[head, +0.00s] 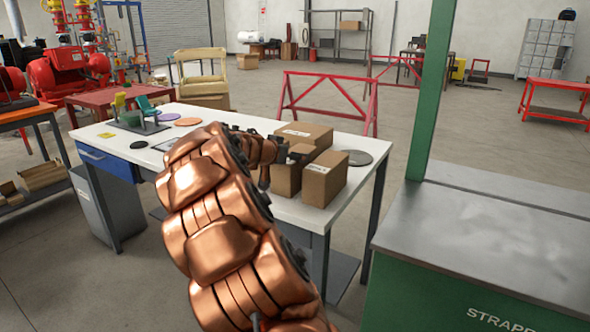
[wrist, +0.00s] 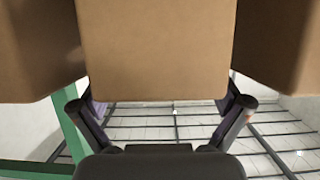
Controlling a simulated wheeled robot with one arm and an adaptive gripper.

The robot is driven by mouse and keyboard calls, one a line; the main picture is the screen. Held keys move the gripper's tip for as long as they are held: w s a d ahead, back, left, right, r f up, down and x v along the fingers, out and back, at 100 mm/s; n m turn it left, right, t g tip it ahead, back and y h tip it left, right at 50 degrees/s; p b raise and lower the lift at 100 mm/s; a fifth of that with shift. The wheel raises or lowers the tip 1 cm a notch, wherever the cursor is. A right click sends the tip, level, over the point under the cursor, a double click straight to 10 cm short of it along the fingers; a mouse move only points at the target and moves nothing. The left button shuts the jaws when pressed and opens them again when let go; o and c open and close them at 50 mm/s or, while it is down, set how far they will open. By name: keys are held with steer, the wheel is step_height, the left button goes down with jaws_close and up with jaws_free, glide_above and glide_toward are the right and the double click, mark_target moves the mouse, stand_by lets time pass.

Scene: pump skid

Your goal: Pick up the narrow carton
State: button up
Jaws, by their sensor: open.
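Several brown cartons stand close together on a white table in the head view. One carton (head: 286,181) is beside my gripper (head: 284,152), a front right carton (head: 324,183) has a label on top, and a wider one (head: 304,132) stands behind. I cannot tell for sure which is the narrow one. In the wrist view a carton (wrist: 158,50) fills the middle, between my open fingers. Its face hides my fingertips, and I cannot tell whether they touch it. Neighbouring cartons show at left (wrist: 35,50) and right (wrist: 280,45).
A green post (head: 432,90) and a metal-topped green machine (head: 490,240) stand to the right. A red trestle (head: 330,97) is behind.

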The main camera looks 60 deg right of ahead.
steer(key=shift+x, duration=0.85)
steer(key=shift+r, duration=0.1)
steer(key=c, duration=1.8)
steer(key=shift+w, duration=0.1)
